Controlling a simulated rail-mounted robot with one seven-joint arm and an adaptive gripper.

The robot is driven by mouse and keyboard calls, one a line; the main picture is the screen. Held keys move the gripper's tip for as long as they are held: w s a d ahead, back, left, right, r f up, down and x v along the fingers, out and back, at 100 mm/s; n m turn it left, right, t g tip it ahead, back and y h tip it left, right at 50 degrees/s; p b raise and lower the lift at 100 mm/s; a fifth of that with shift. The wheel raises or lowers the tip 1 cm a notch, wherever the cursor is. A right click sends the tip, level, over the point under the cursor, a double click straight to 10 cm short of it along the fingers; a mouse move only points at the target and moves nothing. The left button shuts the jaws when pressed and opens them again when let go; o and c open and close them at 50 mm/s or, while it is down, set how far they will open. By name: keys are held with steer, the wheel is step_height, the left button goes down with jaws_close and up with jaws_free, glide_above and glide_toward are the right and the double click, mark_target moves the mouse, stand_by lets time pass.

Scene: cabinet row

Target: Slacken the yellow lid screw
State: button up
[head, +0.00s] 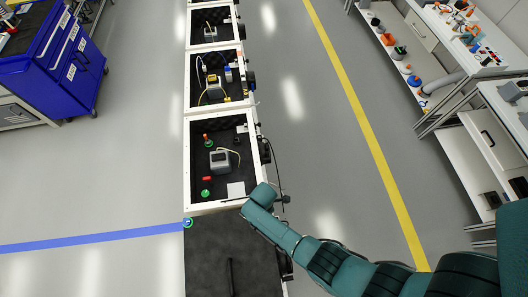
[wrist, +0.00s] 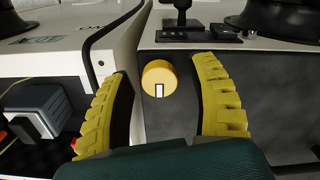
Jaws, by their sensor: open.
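The yellow lid screw (wrist: 158,78) shows in the wrist view, a round yellow knob with a white slot mark on its lower part. It sits on the dark face of a cabinet near its light top edge. My gripper (wrist: 165,82) is open, with one yellow ribbed finger on each side of the screw. The right finger is a little farther from it than the left; I see no clear contact. In the head view my green arm reaches the cabinet row (head: 188,165) from the lower right; the fingers and the screw cannot be made out there.
In the wrist view, a black latch-like part (wrist: 190,30) stands above the screw, and a grey box (wrist: 38,112) lies at left. In the head view, a blue tool cart (head: 50,62) stands at left and shelves with tools (head: 440,85) at right.

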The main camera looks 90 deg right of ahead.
steer(key=shift+r, duration=0.1)
step_height(320, 180, up, 12)
stand_by(0.7)
